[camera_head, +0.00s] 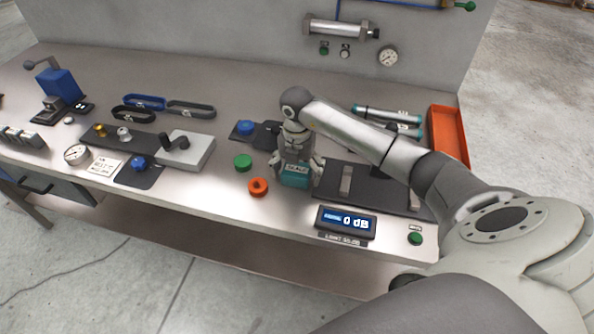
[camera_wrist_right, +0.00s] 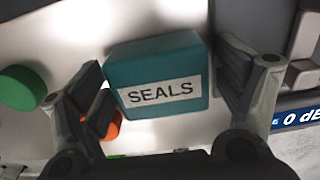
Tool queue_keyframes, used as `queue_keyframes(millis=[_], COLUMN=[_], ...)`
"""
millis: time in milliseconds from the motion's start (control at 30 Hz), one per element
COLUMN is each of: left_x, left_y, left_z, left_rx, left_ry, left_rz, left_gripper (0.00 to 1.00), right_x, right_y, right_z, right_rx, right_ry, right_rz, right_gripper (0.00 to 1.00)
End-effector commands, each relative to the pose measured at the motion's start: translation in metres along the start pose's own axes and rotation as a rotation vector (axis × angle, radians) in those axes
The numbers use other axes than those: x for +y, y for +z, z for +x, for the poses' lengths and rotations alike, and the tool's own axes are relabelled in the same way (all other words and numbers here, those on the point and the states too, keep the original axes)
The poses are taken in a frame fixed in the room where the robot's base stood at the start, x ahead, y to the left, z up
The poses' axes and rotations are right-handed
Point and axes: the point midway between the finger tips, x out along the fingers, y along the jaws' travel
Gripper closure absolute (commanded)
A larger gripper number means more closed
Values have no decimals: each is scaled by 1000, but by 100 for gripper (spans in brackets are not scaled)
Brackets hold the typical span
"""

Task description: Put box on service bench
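The box is a small teal block labelled SEALS (camera_head: 295,178). It sits at the service bench (camera_head: 215,195), near the middle front. In the right wrist view the box (camera_wrist_right: 158,68) fills the space between my right gripper's fingers (camera_wrist_right: 160,72). My right gripper (camera_head: 296,165) reaches down over the box with its fingers spread, one on each side. A narrow gap shows beside the right finger; the left finger is very close to the box. Whether the box's underside touches the bench is hard to see. My left gripper is not in view.
A display (camera_head: 346,222) stands in front right, a dark plate (camera_head: 375,194) right, and an orange tray (camera_head: 448,134) at far right. Bare bench lies front left.

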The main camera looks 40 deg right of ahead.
Motion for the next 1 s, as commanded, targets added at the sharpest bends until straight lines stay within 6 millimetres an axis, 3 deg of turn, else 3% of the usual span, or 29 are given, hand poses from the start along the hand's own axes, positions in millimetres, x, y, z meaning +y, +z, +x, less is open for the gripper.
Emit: queue_keyframes(millis=[367, 800, 1000], left_x=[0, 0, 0], left_y=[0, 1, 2], left_z=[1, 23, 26], left_rx=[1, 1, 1], left_ry=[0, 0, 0], left_rz=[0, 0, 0], left_gripper=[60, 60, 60], right_x=[1, 1, 0], right_y=[1, 1, 0], right_z=[-10, -98, -119], right_rx=[-3, -3, -1], right_ry=[4, 4, 1], right_rz=[-1, 0, 0], right_gripper=[12, 12, 12])
